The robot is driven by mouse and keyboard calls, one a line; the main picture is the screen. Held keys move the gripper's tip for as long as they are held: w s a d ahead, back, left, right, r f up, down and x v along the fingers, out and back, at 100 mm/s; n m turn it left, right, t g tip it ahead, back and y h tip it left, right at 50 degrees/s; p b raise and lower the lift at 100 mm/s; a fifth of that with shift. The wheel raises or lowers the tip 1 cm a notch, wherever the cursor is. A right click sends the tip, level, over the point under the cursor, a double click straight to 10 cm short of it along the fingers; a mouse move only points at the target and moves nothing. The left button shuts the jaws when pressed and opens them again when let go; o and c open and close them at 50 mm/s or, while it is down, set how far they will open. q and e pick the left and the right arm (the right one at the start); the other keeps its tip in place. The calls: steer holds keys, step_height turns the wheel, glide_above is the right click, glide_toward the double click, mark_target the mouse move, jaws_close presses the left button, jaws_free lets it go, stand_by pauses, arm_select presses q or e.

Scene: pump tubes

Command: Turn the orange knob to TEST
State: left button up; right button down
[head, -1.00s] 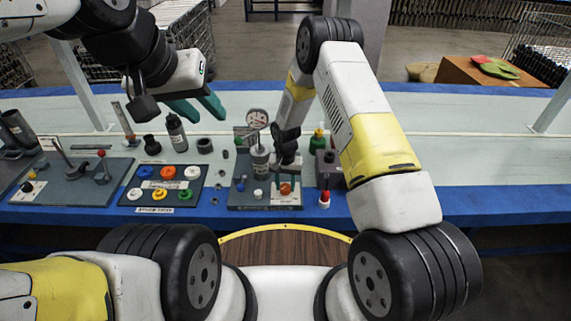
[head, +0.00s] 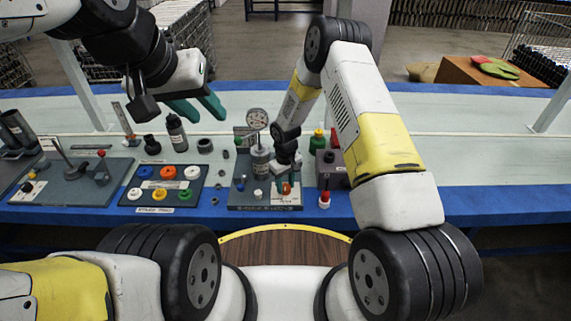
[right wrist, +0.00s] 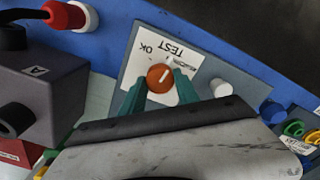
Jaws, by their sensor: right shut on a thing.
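The orange knob (right wrist: 160,77) sits on a white label (right wrist: 155,55) marked OK and TEST on a grey panel; it also shows in the head view (head: 286,188). Its white line slants toward the upper right in the right wrist view, roughly to the TEST side. My right gripper (right wrist: 160,88) has its teal fingers on either side of the knob and is shut on it; it points down in the head view (head: 286,184). My left gripper (head: 197,107) hangs open and empty above the back left of the table.
A round gauge (head: 257,118) stands behind the knob panel. A grey box (head: 331,168) with a red-and-white plug (head: 324,199) is just right of the knob. A board with coloured rings (head: 163,187) lies to the left. The right part of the table is clear.

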mark_target(286, 187)
steer(key=shift+n, duration=0.7)
steer(key=c, duration=0.9)
jaws_free()
steer(key=shift+r, duration=0.1)
step_height(286, 187, up, 8)
steer(key=shift+f, duration=0.2)
